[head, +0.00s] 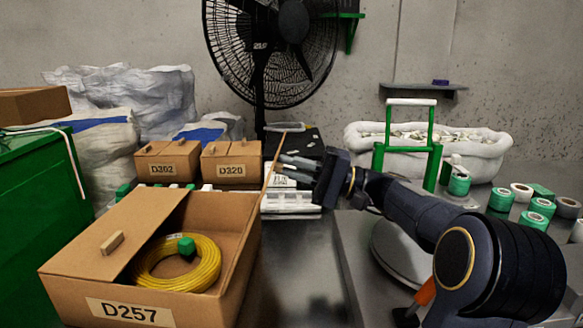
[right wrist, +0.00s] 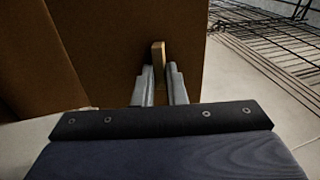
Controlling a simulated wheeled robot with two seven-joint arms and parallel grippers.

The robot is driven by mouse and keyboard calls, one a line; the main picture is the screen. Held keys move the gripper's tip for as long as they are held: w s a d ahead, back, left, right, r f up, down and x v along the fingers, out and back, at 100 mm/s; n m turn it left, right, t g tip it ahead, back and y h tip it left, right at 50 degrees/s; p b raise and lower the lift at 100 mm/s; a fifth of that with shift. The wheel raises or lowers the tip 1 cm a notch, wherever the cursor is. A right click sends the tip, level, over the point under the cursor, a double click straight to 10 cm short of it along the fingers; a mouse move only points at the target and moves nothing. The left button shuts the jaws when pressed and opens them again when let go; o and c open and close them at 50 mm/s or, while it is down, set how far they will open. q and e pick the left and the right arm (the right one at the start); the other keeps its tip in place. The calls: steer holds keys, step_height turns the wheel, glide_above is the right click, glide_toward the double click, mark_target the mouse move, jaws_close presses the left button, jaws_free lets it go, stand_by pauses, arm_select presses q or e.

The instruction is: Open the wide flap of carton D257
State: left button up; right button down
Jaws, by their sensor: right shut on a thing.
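Carton D257 (head: 195,310) is an open-topped brown box at the front left, its label facing me. A flap with a wooden tab (head: 112,242) lies sloping over its left part. A second flap (head: 270,170) stands up from the right side, seen nearly edge-on. My right gripper (head: 288,168) is at this upright flap's upper part, on its right side. In the right wrist view the fingers (right wrist: 160,85) are shut on a small wooden tab (right wrist: 158,54) against a broad brown panel (right wrist: 110,50). My left gripper is not in view.
A coiled yellow cable (head: 178,265) with a green piece lies inside the carton. Cartons D202 (head: 167,162) and D220 (head: 231,162) stand behind. A fan (head: 272,45) is at the back. Green and white rolls (head: 530,205) stand at the right.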

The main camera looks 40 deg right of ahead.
steer(key=c, duration=1.6)
jaws_free()
steer(key=shift+a+f, duration=0.1)
steer(key=shift+f, duration=0.25)
steer(key=shift+o, duration=0.6)
steer(key=shift+r, duration=0.1)
steer(key=p+v, duration=0.1)
steer(key=v, duration=0.6)
steer(key=shift+s+d+p, duration=0.2)
steer(key=shift+d+p, duration=0.1)
